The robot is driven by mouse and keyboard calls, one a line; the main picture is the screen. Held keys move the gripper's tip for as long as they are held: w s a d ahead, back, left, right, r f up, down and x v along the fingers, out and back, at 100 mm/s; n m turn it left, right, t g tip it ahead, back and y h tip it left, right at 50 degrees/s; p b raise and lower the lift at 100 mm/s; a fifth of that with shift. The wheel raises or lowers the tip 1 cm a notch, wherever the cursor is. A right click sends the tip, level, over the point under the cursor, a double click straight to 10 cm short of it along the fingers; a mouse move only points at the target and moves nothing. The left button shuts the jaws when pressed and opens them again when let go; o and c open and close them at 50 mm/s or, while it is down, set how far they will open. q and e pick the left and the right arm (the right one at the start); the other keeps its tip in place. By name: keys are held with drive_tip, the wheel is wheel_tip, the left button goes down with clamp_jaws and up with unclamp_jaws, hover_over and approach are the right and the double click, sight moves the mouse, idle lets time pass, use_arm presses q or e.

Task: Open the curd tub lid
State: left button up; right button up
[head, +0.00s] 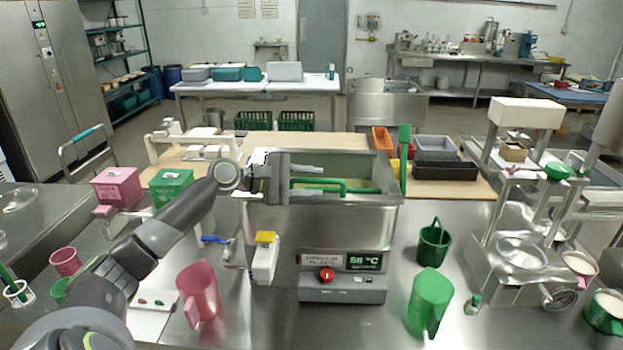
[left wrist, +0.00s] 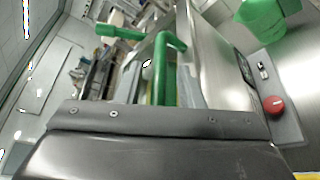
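Two lidded tubs stand at the left in the head view, a pink tub (head: 118,190) and a green tub (head: 171,188). Both look closed, and I cannot tell which is the curd tub. My left gripper (head: 318,183) is over the steel tank (head: 320,226), well to the right of both tubs. Its two fingers are apart. A green bent bar (head: 345,186) lies by the fingers over the tank opening; the bar also shows in the left wrist view (left wrist: 164,70). I see no grip on it. My right gripper is not in view.
A green upright handle (head: 404,150) stands at the tank's right edge. Pink (head: 198,292) and green (head: 430,300) jugs stand in front. A green bucket (head: 434,243) and a steel machine (head: 520,255) are at the right. The front middle counter is partly clear.

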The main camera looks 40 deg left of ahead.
use_arm(q)
drive_tip(key=shift+w+d, duration=0.1)
clamp_jaws()
idle(0.3)
